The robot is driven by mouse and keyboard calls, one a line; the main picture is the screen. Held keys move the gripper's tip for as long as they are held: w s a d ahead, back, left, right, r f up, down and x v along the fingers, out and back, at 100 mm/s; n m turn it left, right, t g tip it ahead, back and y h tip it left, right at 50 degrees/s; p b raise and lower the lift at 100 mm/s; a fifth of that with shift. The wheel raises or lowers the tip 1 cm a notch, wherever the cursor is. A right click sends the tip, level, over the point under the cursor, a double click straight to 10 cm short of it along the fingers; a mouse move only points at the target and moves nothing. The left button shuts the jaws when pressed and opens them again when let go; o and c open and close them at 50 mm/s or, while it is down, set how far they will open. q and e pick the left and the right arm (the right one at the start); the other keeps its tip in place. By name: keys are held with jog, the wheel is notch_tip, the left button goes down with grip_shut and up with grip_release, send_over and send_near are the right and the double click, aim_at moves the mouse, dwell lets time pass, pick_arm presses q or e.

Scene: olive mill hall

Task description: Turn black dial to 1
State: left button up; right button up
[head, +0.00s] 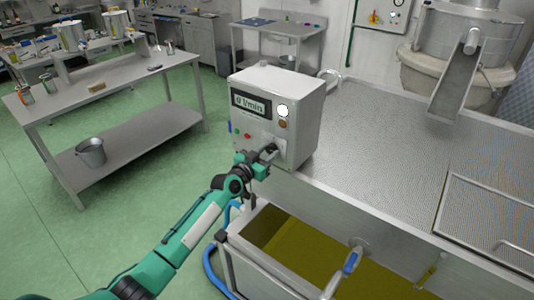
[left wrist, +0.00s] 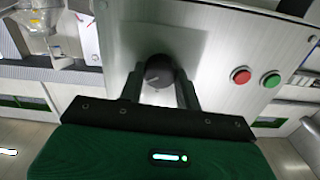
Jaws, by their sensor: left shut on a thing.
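The black dial (left wrist: 158,72) sits on the front panel of a grey metal control box (head: 301,112). In the left wrist view it lies between my left gripper's two dark fingers, with a pale mark on its face. My left gripper (head: 266,152) is shut on the dial at the lower part of the panel. It also shows in the left wrist view (left wrist: 160,90). The box's display (head: 251,104) reads "0 l/min". The dial's scale numbers are not readable. My right gripper is not in view.
A red button (left wrist: 240,76) and a green button (left wrist: 270,79) sit beside the dial. Below the box is an open metal tank (head: 375,216) with yellow-green liquid and a blue-handled valve (head: 352,261). A steel table (head: 120,98) stands at the left, with green floor between.

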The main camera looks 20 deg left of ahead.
pick_arm(q)
jog(key=shift+n, duration=0.4)
jog(key=shift+f+n+b, duration=0.1)
jog(key=shift+n+b, duration=0.35)
jog(key=shift+n, duration=0.55)
jog(key=n, duration=0.2)
jog(key=shift+n, duration=0.3)
jog(key=n, duration=0.2)
jog(key=shift+n+b, duration=0.4)
jog(key=n, duration=0.3)
jog(key=shift+n, duration=0.3)
jog(key=n, duration=0.2)
jog(key=shift+n, duration=0.4)
jog(key=n+p, duration=0.1)
jog(key=n, duration=0.2)
jog(key=shift+n, duration=0.3)
jog(key=n+p, duration=0.2)
jog(key=n, duration=0.3)
jog(key=shift+n, duration=0.3)
jog(key=shift+f, duration=0.1)
